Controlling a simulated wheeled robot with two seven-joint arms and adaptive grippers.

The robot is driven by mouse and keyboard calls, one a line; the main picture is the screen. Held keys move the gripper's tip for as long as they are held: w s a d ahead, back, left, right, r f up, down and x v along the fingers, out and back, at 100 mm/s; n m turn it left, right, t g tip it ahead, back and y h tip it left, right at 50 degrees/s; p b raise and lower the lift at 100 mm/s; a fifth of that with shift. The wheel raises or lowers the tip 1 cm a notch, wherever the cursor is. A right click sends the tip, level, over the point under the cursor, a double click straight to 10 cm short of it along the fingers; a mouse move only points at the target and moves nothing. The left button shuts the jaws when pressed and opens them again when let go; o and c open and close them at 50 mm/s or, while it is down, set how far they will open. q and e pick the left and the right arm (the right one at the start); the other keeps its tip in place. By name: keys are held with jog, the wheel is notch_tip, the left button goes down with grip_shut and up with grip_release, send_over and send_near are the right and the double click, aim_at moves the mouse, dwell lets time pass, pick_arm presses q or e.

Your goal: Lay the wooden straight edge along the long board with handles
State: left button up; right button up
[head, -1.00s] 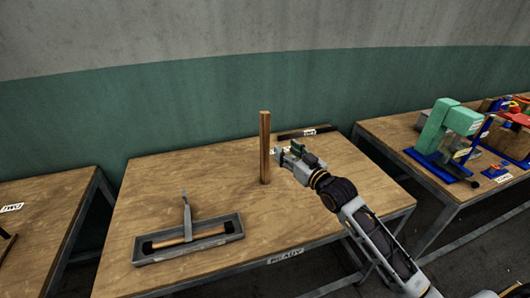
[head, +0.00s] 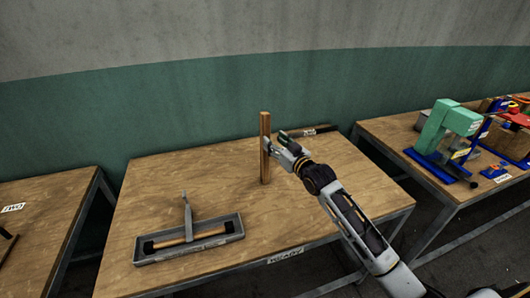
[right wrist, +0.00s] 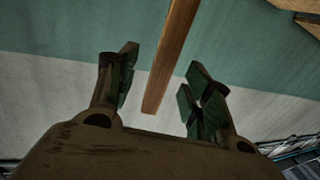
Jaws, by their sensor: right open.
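The wooden straight edge (head: 265,160) stands upright on the middle table, a tall narrow brown bar. My right gripper (head: 271,147) is open beside its right side, at about mid height. In the right wrist view the straight edge (right wrist: 169,70) shows between the two spread fingers of the gripper (right wrist: 161,84); I see no finger closed on it. I cannot make out for sure a long board with handles. A dark, narrow, flat piece (head: 318,129) lies near the table's back edge, partly hidden by my gripper. My left gripper is out of view.
A grey tray (head: 149,260) holding a wooden bar with dark ends and an upright metal piece sits at the table's front left. The front right of the middle table (head: 285,218) is clear. A green press (head: 455,118) stands on the right table.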

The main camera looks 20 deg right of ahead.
aim_at(268, 136)
jog(key=shift+w+a, duration=0.2)
jog(key=shift+w, duration=0.35)
jog(key=shift+w+a+r, duration=0.15)
jog(key=shift+w+a, duration=0.05)
jog(key=shift+w, duration=0.2)
jog(key=shift+w+a+r+p, duration=0.15)
jog(key=shift+w+a+p, duration=0.2)
jog(key=shift+w, duration=0.25)
jog(key=shift+x, duration=1.05)
jog(key=shift+w+a, duration=0.1)
jog(key=shift+w, duration=0.25)
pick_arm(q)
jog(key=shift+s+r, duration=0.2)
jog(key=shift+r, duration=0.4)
pick_arm(e)
jog(key=shift+w, duration=0.1)
grip_shut()
